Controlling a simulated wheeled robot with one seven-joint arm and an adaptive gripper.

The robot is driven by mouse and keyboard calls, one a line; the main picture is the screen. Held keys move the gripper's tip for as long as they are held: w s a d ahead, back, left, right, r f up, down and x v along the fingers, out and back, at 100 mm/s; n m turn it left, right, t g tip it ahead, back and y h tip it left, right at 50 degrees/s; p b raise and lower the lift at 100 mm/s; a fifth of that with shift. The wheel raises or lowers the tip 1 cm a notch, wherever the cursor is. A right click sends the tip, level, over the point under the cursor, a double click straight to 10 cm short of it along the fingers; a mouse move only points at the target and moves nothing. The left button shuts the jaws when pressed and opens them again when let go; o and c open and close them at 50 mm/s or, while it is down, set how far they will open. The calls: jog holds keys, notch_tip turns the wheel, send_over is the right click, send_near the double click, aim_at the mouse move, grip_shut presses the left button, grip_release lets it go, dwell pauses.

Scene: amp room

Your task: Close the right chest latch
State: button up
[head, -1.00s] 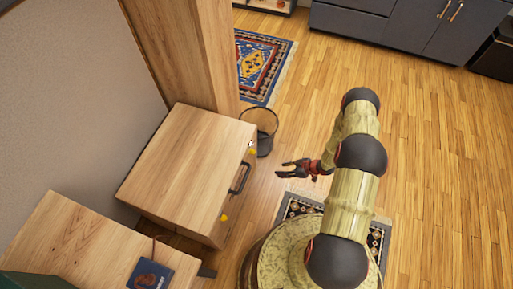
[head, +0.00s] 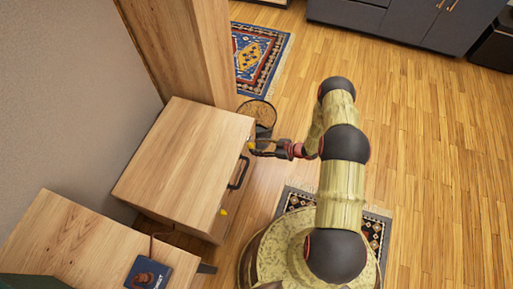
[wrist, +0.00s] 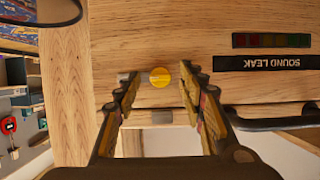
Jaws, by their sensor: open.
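The wooden chest (head: 185,150) stands against the wall, with a black handle (head: 238,173) on its front. The right chest latch is a round yellow knob (wrist: 160,77), with small grey metal pieces beside it in the wrist view. In the head view this latch (head: 251,146) is at the far end of the front, partly behind my gripper. My gripper (head: 257,147) is open at the chest front. In the wrist view my fingertips (wrist: 158,84) stand on either side of the knob with visible gaps; contact with the chest is unclear. The other yellow latch (head: 223,212) is nearer the camera.
A dark bin (head: 262,116) stands just beyond the chest, close to my gripper. A wooden table (head: 75,240) with a dark book (head: 148,273) is at the lower left. The wooden floor on the right is clear.

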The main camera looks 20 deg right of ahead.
jog(key=shift+w+a+f, duration=0.15)
jog(key=shift+a, duration=0.1)
jog(key=shift+c, duration=0.3)
grip_shut()
